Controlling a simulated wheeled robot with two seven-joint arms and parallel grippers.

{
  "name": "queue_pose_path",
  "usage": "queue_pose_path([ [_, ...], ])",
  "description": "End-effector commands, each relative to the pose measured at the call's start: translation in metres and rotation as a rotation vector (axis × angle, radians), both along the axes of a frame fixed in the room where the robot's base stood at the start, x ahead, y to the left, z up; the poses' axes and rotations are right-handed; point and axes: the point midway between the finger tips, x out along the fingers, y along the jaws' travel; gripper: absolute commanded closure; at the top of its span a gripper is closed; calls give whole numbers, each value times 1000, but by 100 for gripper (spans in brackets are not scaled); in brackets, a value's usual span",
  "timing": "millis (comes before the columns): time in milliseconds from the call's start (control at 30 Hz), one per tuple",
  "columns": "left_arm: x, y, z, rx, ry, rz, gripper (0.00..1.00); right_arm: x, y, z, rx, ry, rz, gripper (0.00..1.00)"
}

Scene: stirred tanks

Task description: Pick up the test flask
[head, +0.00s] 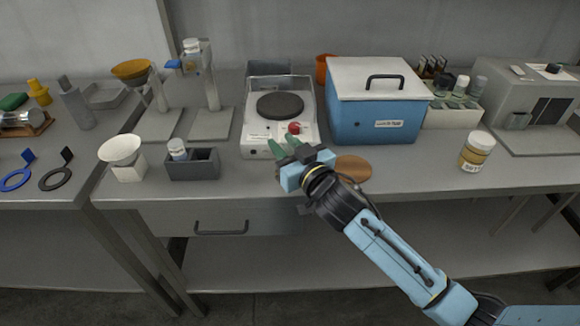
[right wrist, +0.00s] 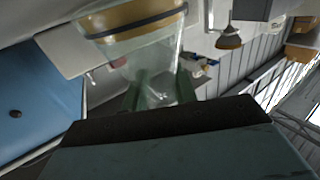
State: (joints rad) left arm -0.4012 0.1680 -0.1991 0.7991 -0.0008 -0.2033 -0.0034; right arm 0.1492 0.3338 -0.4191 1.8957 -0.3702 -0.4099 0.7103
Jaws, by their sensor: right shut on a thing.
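The test flask (right wrist: 150,55) is a clear, tapering vessel with an amber band and a dark line at its wide end. In the right wrist view its narrow part sits between the green fingers of my right gripper (right wrist: 160,92), which is shut on it. In the head view my right gripper (head: 283,149) is at the front edge of the white hotplate (head: 256,142), its green fingers pointing up and left. I cannot make out the flask in the head view. My left gripper is not in view.
A blue lidded box (head: 375,122) stands right of the hotplate, with a round brown mat (head: 353,168) in front. A yellow-labelled jar (head: 477,152) is farther right. The bench between mat and jar is clear.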

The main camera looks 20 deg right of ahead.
Motion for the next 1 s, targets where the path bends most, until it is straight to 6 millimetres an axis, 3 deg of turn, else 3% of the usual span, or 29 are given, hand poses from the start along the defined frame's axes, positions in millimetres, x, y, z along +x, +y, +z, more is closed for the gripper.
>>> queue_pose_path([
  [33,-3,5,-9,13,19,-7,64,0,0,-7,0,1,0,96],
  [333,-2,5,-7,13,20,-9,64,0,0,0,0,-2,0,97],
  [800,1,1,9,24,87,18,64,0,-1,87,1,-4,0,97],
  [1000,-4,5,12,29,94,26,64,-4,-1,95,5,-1,-4,97],
])
